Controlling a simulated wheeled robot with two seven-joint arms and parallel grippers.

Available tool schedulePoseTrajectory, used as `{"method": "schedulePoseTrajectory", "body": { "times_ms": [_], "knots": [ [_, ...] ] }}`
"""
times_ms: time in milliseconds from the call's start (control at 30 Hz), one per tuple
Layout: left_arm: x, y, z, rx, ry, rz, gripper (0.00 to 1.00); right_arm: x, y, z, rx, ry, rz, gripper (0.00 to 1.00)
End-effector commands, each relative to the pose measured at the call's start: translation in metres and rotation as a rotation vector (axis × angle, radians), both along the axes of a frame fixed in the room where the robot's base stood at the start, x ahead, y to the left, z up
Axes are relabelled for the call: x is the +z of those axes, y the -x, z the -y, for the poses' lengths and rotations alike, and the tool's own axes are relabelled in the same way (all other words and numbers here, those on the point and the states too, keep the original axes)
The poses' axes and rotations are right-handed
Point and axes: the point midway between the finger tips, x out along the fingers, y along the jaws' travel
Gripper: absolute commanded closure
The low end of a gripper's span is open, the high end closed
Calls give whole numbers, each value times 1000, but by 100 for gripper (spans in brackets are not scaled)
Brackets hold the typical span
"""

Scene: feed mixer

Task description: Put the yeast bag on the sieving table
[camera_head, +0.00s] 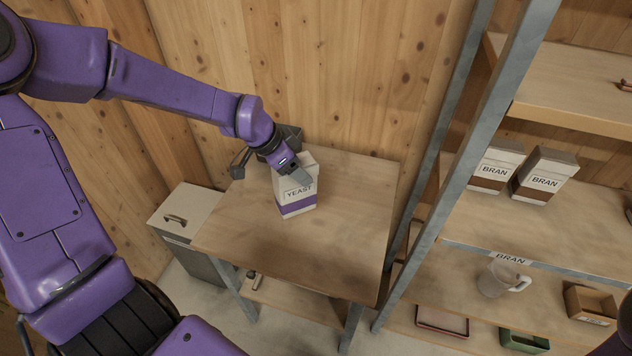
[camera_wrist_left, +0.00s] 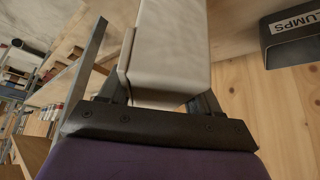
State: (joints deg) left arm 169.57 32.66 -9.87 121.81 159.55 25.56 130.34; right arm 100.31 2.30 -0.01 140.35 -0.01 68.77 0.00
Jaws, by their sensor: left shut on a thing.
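The yeast bag (camera_head: 298,203), white with a purple band and the word YEAST, is upright over the middle of the wooden sieving table (camera_head: 345,245). I cannot tell whether its base touches the tabletop. My left gripper (camera_head: 297,178) is shut on the upper part of the bag. In the left wrist view, the pale bag (camera_wrist_left: 170,50) fills the space between the fingers of my left gripper (camera_wrist_left: 165,95). My right gripper is not in view.
A dark box labelled LUMPS (camera_wrist_left: 292,40) stands beside the bag. A lidded bin (camera_head: 185,213) is left of the table. Shelving on the right holds bran bags (camera_head: 541,175), a clear jug (camera_head: 500,279) and small boxes (camera_head: 590,304). The front and right of the tabletop are clear.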

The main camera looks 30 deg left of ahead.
Motion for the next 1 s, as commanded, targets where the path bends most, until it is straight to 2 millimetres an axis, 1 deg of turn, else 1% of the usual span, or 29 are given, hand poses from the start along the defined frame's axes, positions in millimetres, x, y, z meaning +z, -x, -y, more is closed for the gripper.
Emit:
{"method": "schedulePoseTrajectory", "body": {
  "times_ms": [133, 200, 367, 467, 500, 533, 567, 600, 700, 833, 1000],
  "knots": [
    [-21, -17, -6, 18, 1, 6, 100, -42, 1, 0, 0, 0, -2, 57],
    [-26, -27, -9, 16, 0, 7, 100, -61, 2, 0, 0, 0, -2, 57],
    [-31, -43, -15, 15, 0, 6, 100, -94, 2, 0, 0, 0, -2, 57],
    [-39, -60, -22, 17, -1, 2, 100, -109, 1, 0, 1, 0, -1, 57],
    [-39, -68, -25, 17, 0, 1, 100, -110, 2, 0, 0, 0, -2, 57],
    [-32, -73, -27, 16, 0, -1, 100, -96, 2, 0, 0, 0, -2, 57],
    [-33, -79, -29, 17, 0, -3, 100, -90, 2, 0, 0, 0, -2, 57],
    [-37, -86, -32, 17, 0, -4, 100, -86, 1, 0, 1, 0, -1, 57],
    [-59, -100, -38, 18, 0, -5, 100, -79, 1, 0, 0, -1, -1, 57],
    [-82, -117, -45, 17, 0, -4, 100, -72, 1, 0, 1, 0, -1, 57],
    [-99, -130, -49, 17, 0, -1, 100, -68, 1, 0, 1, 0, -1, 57]
  ]
}}
